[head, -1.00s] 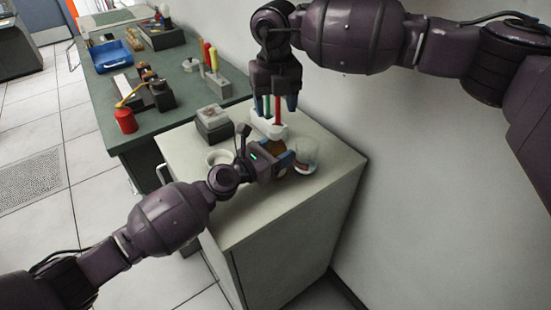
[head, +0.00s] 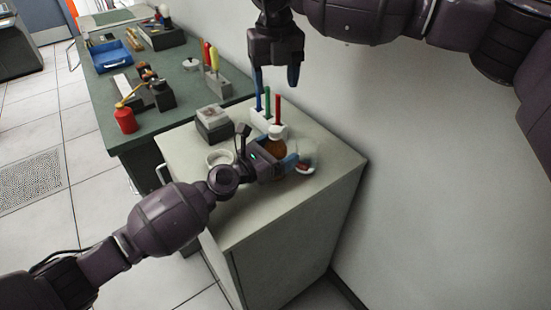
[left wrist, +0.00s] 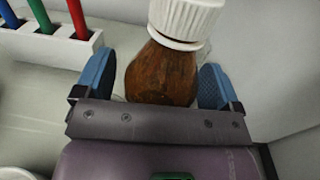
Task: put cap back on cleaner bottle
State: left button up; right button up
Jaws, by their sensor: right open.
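The cleaner bottle (head: 276,147) is brown and stands on the pale cabinet top. Its white ribbed cap (left wrist: 186,18) sits over the mouth and also shows in the head view (head: 276,131). Whether the cap is fully seated is unclear. My left gripper (head: 289,162) has its blue fingers on either side of the bottle. In the left wrist view a narrow gap shows beside the left finger, and contact lower down is hidden. My right gripper (head: 275,78) is open and empty, above and behind the bottle.
Behind the bottle is a white holder (head: 257,118) with blue, green and red sticks. A clear dome-shaped container (head: 306,158) is close right of the bottle. A white bowl (head: 219,159) and a grey box (head: 213,122) are to the left. The cabinet's front top is clear.

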pick_arm(q)
jog(key=shift+s+a, duration=0.35)
jog(key=shift+a, duration=0.15)
jog(key=v, duration=0.9)
jog(key=shift+s+a, duration=0.2)
jog(key=shift+s, duration=0.05)
